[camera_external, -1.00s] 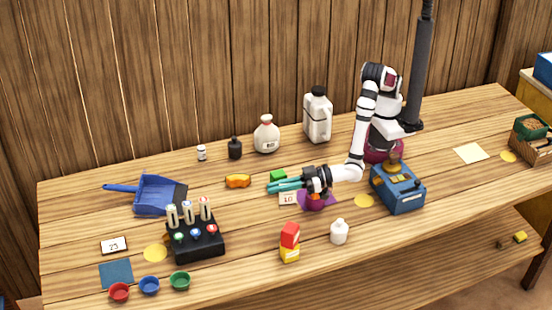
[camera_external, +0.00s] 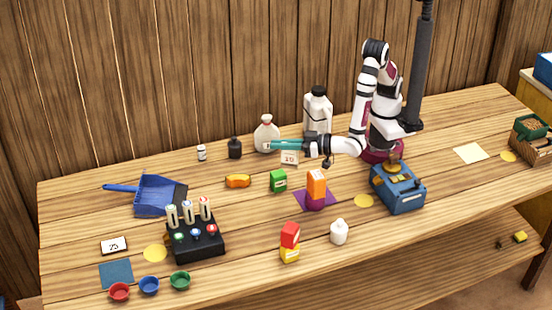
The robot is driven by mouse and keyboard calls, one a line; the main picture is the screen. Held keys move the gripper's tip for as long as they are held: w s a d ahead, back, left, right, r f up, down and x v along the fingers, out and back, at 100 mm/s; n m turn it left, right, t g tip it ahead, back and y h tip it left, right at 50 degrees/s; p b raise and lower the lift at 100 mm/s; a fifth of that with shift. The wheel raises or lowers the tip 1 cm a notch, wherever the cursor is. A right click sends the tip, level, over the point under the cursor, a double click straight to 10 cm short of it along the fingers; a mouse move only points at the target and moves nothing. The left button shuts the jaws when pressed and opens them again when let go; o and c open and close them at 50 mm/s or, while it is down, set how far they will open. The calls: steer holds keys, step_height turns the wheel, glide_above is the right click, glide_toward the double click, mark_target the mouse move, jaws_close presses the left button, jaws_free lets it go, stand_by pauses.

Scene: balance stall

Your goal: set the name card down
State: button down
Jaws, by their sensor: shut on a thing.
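My gripper (camera_external: 273,146) has teal fingers and is stretched out to the left over the back-middle of the table. It is shut on a small white card (camera_external: 289,158) marked with what looks like "10". The card hangs upright just below the fingers, in front of the white jug and the round bottle. It appears to be above the table, but its exact height is hard to tell. A second white card (camera_external: 114,246) with a dark border and a number lies on the table at the front left.
A round bottle (camera_external: 266,135) and a white jug (camera_external: 318,112) stand behind. A blue scale-like device (camera_external: 398,190) is at right. Bare wood lies left of the orange block (camera_external: 238,181).

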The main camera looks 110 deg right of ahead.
steer(key=s+d+r+m+g+h, duration=0.2)
steer(key=s+d+m+g+h, duration=0.45)
steer(key=s+d, duration=1)
steer(key=shift+m+g, duration=0.25)
steer(key=shift+g, duration=0.3)
steer(key=f, duration=1.5)
steer(key=shift+w+d+f, duration=0.2)
steer(key=shift+d, duration=0.15)
steer(key=c, duration=1)
jaws_free()
steer(key=shift+f, duration=0.1)
steer(key=shift+a+r, duration=0.2)
steer(key=v, duration=1.1)
steer(key=shift+s+a+r, duration=0.1)
steer(key=shift+s+a, duration=0.15)
